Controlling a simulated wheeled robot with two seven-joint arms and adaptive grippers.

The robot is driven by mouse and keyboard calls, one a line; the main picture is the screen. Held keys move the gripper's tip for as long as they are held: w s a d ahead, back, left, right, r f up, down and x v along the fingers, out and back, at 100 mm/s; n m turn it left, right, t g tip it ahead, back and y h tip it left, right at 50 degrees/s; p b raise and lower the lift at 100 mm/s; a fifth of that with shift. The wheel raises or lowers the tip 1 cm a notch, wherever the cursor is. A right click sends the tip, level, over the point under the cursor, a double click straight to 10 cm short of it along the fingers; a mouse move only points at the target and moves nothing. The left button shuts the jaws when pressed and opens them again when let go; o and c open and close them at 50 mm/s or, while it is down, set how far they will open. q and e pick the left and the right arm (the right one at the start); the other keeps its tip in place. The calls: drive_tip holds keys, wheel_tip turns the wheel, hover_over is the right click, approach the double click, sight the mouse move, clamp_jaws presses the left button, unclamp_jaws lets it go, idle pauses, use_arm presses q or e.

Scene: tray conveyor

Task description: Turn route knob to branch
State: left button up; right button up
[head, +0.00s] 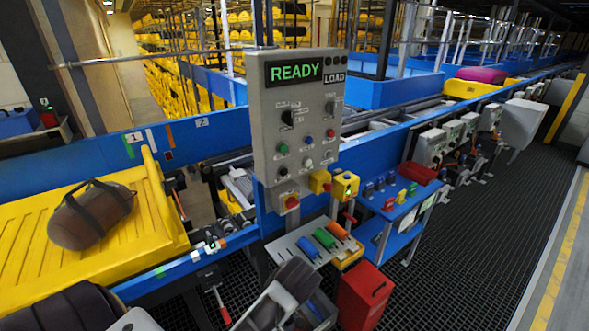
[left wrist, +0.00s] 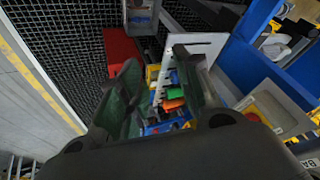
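The grey control panel (head: 297,130) stands upright at the centre of the head view, with a green READY display and a LOAD label. It carries a black knob at the upper left (head: 288,117) and another black knob at the upper right (head: 330,107). The small labels are too blurred to tell which is the route knob or where it points. My left gripper (head: 283,290) is low in front of the panel, well below the knobs. In the left wrist view its fingers (left wrist: 158,75) are apart with nothing between them. My right gripper is not in view.
A tool shelf (head: 290,244) with blue, green and orange handles is below the panel. A red bin (head: 364,296) stands to its right. A yellow tray (head: 150,200) holding a brown bag (head: 90,218) is at left. A blue conveyor rail (head: 375,150) runs behind.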

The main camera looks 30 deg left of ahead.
use_arm(q)
drive_tip(key=w+a+r+n+t+y, duration=0.3)
drive_tip(key=w+r+n+y, duration=0.3)
drive_tip(key=w+r, duration=0.95)
wheel_tip(320, 180, up, 24)
drive_tip(key=w+n+g+y, duration=0.1)
drive_tip(key=n+y, duration=0.6)
drive_tip(key=shift+w+d+f+n+y, duration=0.2)
drive_tip(key=shift+w+n+y, duration=0.1)
drive_tip(key=shift+y, duration=0.1)
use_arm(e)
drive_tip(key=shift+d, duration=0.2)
use_arm(q)
drive_tip(key=shift+a, duration=0.15)
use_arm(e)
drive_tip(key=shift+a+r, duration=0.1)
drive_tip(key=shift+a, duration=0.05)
